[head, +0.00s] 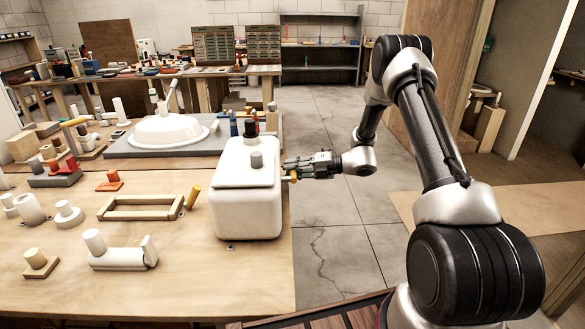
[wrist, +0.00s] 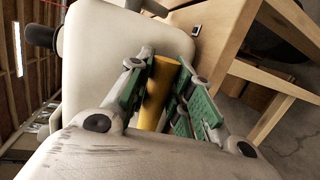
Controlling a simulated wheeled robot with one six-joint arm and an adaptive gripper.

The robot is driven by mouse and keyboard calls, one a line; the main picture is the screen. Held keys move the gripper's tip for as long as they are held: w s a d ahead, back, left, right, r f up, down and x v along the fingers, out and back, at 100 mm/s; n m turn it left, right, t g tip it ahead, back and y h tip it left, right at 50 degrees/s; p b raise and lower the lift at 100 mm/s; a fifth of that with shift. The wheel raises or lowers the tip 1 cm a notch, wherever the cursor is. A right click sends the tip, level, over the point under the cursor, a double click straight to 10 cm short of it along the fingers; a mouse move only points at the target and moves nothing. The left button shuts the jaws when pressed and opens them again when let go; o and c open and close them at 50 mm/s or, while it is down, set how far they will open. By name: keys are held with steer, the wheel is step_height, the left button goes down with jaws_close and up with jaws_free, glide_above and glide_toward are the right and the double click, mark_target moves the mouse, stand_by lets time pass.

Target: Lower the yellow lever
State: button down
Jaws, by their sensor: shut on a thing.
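The white box-shaped heater (head: 247,190) stands at the right edge of the wooden table. The yellow lever (wrist: 157,92) shows between my green-padded fingers in the wrist view, against the heater's white side. In the head view only a small yellow bit of the lever (head: 290,176) shows at the heater's right side, mostly hidden by my gripper. My gripper (head: 298,168) reaches in from the right and is shut on the lever. It also shows in the wrist view (wrist: 164,66), one finger on each side of the lever.
A grey knob (head: 256,159) and a black-topped post (head: 250,127) are on the heater's top. A wooden frame (head: 142,207) and several small fixtures lie to its left. A grey board with a white dome (head: 165,131) lies behind. Open floor (head: 340,215) is right of the table.

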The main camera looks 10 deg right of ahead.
steer(key=shift+f, duration=0.2)
stand_by(0.4)
steer(key=c, duration=1.3)
jaws_free()
steer(key=shift+o, duration=0.2)
steer(key=shift+d, duration=0.15)
steer(key=v, duration=1.1)
steer(key=shift+d, duration=0.4)
steer(key=shift+s+r, duration=0.1)
steer(key=shift+r, duration=0.05)
